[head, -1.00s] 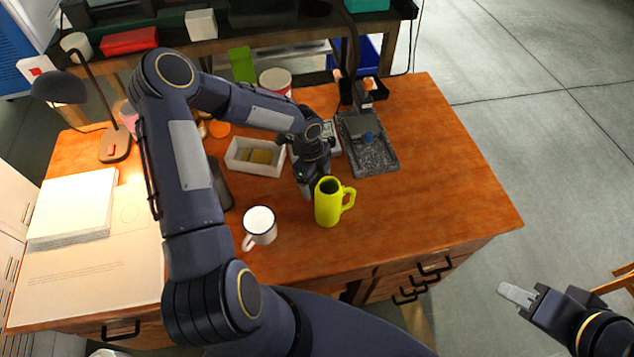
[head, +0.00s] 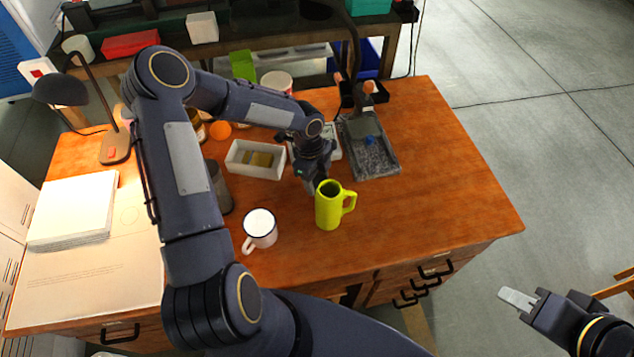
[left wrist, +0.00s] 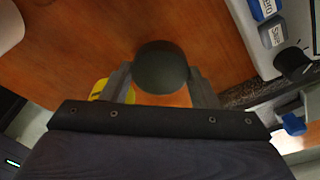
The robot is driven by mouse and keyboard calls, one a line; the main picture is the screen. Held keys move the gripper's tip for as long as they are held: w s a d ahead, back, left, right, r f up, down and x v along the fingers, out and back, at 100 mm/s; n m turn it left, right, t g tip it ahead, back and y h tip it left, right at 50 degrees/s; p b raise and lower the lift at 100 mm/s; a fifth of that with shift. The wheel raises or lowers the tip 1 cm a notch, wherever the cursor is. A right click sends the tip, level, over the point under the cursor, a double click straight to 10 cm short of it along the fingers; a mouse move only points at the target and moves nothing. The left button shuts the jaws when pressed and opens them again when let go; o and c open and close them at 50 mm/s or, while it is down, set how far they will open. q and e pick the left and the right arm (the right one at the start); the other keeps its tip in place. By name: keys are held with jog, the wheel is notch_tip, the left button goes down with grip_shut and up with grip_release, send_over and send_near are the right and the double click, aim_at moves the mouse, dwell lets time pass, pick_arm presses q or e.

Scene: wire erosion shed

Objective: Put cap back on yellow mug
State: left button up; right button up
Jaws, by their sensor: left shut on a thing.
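The yellow mug (head: 328,208) stands upright on the wooden desk with its handle to the right. Its open, dark mouth shows, with no cap on it. A small part of the yellow mug also shows in the left wrist view (left wrist: 98,90), behind the finger. My left gripper (head: 313,186) is just behind and left of the mug's rim in the head view. In the left wrist view it is shut on a dark round cap (left wrist: 161,66), held between the fingertips. The cap is hard to make out in the head view. My right gripper (head: 517,299) is off the desk at lower right, empty.
A white mug (head: 260,228) stands left of the yellow mug. A white box (head: 236,163), a scale (head: 331,141) and a grey stone-plate stand (head: 380,162) lie behind. A dark cylinder (head: 220,188) is partly hidden by my arm. The desk's right side is clear.

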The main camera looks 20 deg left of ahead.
aim_at(317, 181)
pick_arm(q)
notch_tip(317, 181, up, 8)
jog(key=shift+b, duration=0.3)
pick_arm(e)
jog(key=shift+f, duration=0.35)
pick_arm(q)
jog(key=shift+r, duration=0.1)
